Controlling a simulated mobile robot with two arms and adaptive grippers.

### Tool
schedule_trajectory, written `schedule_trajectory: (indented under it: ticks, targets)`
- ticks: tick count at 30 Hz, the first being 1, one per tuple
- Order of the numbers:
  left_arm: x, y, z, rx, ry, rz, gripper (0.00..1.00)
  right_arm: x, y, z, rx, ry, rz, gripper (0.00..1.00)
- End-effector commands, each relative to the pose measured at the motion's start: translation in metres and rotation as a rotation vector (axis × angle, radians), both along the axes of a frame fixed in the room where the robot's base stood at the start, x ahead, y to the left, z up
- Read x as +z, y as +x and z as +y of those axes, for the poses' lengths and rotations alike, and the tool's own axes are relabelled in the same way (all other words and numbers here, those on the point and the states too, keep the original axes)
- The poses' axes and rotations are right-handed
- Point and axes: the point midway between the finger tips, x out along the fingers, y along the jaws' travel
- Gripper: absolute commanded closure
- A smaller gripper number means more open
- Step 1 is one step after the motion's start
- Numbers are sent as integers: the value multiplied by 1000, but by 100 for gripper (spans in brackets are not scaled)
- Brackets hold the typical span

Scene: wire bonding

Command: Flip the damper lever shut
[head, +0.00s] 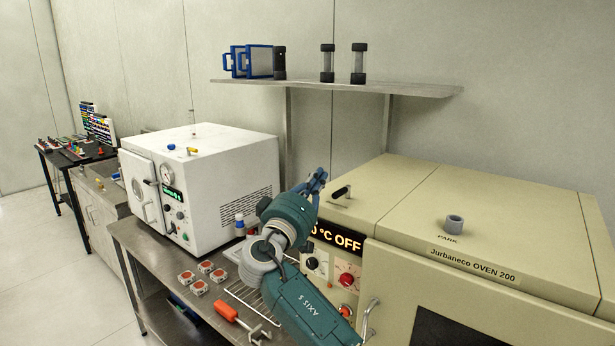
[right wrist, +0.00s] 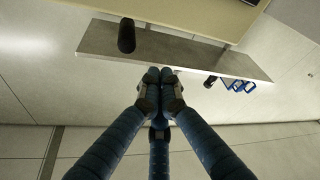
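The damper lever (head: 341,192) has a black grip on a metal stem and stands on the top left of the beige oven (head: 395,200). My right gripper (head: 319,177) is just left of the lever in the head view, apart from it, with its blue fingers pointing up. In the right wrist view its fingertips (right wrist: 160,78) meet with nothing between them. A black cylinder, which looks like the lever's grip (right wrist: 126,36), shows there beyond and to the left of the fingertips. My left gripper is out of view.
A grey knob marked PARK (head: 454,224) stands on the oven top. A wall shelf (head: 425,90) with blue frames and glass cylinders hangs behind. A white oven (head: 215,185) stands at left, with several red-topped parts (head: 205,267) and an orange-handled tool (head: 228,312) in front.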

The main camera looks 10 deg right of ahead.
Motion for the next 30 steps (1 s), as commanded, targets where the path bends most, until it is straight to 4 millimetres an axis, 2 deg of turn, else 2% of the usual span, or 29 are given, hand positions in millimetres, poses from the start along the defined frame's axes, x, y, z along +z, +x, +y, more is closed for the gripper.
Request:
schedule_trajectory:
  ticks: [1,3,9,22,30]
  targets:
    - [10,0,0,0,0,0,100,-7,-5,-3,2,-2,10,100]
    - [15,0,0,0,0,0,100,-13,-10,-7,2,-1,7,100]
    - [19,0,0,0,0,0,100,-24,-17,-11,3,-1,5,100]
    - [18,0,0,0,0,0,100,-26,-18,-11,8,-1,5,100]
    - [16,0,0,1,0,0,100,-26,-20,-13,69,1,5,100]
